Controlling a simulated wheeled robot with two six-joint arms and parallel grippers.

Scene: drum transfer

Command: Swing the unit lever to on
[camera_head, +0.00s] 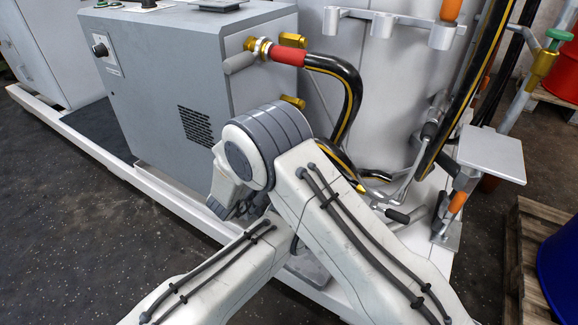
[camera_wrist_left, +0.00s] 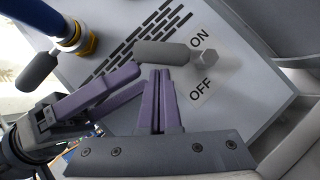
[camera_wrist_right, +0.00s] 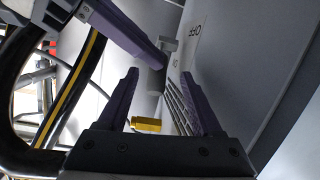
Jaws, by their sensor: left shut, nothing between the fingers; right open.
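The unit (camera_head: 155,75) is a grey cabinet. Its lever (camera_wrist_left: 160,53) has a grey handle reaching left from a round pivot (camera_wrist_left: 205,56) in the left wrist view, with the ON label (camera_wrist_left: 201,40) above and the OFF label (camera_wrist_left: 203,86) below. My left gripper (camera_wrist_left: 164,72) is shut and empty, its tips right by the handle; I cannot tell if they touch. My right gripper (camera_wrist_right: 165,75) is open, with the lever handle (camera_wrist_right: 156,80) beyond its fingers; its fingers also show at left in the left wrist view. My arms hide the lever in the head view.
A black hose (camera_head: 350,95) with a red sleeve (camera_head: 287,56) runs from a brass fitting on the unit. A yellow fitting (camera_wrist_right: 146,125) is near my right fingers. A grey plate (camera_head: 490,152), a pallet (camera_head: 530,250) and a blue drum (camera_head: 562,265) are at right.

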